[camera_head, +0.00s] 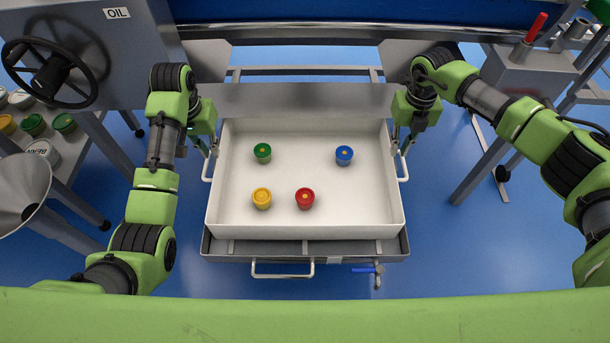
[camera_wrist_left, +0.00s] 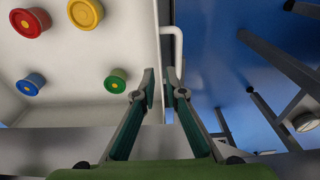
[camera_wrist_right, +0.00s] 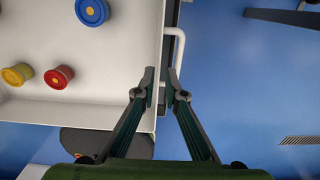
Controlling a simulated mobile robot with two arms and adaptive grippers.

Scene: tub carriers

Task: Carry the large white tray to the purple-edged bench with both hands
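The large white tray (camera_head: 300,228) rests on a grey metal support in the head view. It holds a green tub (camera_head: 263,153), a blue tub (camera_head: 344,155), a yellow tub (camera_head: 262,198) and a red tub (camera_head: 305,198). My left gripper (camera_head: 212,150) is at the tray's left handle (camera_wrist_left: 181,45). My right gripper (camera_head: 402,150) is at the right handle (camera_wrist_right: 180,45). In both wrist views the fingertips stand apart, and the fingers partly hide the handle. I cannot tell whether either handle lies between the fingers. No purple-edged bench is recognisable.
A grey housing marked OIL with a black handwheel (camera_head: 62,75) stands at left, above tubs and a funnel (camera_head: 22,188). A grey stand with a red-handled lever (camera_head: 536,28) is at right. The support has a front handle (camera_head: 283,275). Blue floor shows on both sides.

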